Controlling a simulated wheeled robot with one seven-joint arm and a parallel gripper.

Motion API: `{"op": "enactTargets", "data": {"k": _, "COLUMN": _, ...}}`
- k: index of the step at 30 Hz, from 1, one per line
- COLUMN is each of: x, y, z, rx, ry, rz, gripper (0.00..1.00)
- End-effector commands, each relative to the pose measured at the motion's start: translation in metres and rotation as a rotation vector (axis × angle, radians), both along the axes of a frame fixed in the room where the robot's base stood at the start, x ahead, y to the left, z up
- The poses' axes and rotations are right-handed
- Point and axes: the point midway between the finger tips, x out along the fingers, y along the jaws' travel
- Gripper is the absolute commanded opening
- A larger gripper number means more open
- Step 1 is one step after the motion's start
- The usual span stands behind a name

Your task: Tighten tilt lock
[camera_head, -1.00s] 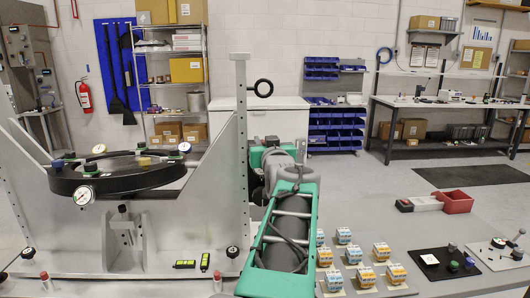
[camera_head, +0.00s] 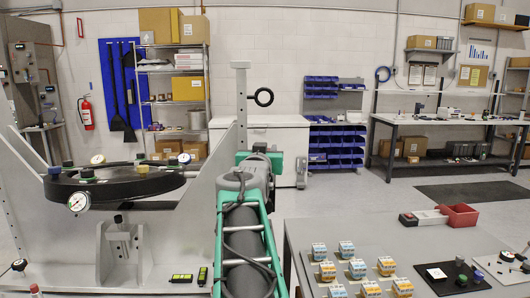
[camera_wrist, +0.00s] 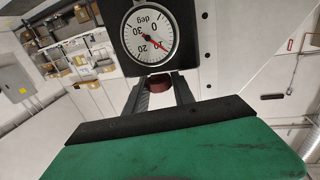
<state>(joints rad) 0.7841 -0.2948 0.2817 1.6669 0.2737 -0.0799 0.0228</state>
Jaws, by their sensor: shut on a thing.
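The mirror fixture has a black ring (camera_head: 125,186) held between grey upright plates, with dial gauges and coloured knobs around its rim. A black-and-white angle dial (camera_wrist: 149,34) marked in degrees, with a red needle, sits on a black block in the wrist view. A dark red knob (camera_wrist: 159,83) is just below the dial. My gripper (camera_wrist: 159,86) is shut on this knob, one finger on each side. In the head view my arm reaches along the fixture's right upright (camera_head: 241,130), and my fingers and the knob cannot be made out there.
Floor beyond the table is open.

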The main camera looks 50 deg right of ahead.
Motion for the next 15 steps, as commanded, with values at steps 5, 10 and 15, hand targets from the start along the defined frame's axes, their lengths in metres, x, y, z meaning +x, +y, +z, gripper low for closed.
{"op": "enactTargets", "data": {"k": 5, "x": -0.0002, "y": -0.0003, "z": -0.0007, "rx": 0.0, "ry": 0.001, "rz": 0.0, "gripper": 0.42}}
{"op": "enactTargets", "data": {"k": 10, "x": 0.0, "y": -0.0001, "z": -0.0004, "rx": 0.0, "ry": 0.001, "rz": 0.0, "gripper": 0.52}}
{"op": "enactTargets", "data": {"k": 15, "x": 0.0, "y": 0.0002, "z": -0.0003, "rx": 0.0, "ry": 0.001, "rz": 0.001, "gripper": 0.52}}
